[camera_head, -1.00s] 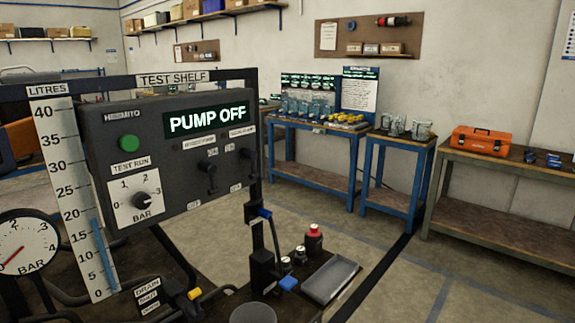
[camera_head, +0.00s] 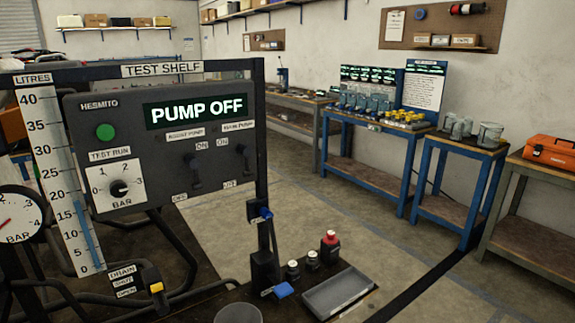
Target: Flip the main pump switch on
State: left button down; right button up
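The main pump switch (camera_head: 246,160) is the right one of two dark lever switches on the grey control panel (camera_head: 85,180). Its label (camera_head: 238,126) is small but seems to read main pump, with ON above and OFF below. Its lever appears to point down. A similar switch (camera_head: 194,172) sits to its left under its own label, lever also apparently down. The display (camera_head: 197,111) above them reads PUMP OFF. Neither of my grippers is in view.
The panel hangs on the dark test shelf frame (camera_head: 262,100). Open floor (camera_head: 330,215) lies right of the panel.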

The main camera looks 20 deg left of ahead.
aim_at(242, 149)
jog(key=i+l, duration=0.1)
jog(key=l, duration=0.25)
jog(key=i+l, duration=0.15)
jog(key=l, duration=0.15)
jog(key=i+l, duration=0.1)
jog(key=l, duration=0.25)
jog(key=i+l, duration=0.1)
jog(key=l, duration=0.25)
jog(key=i+l, duration=0.15)
jog(key=l, duration=0.15)
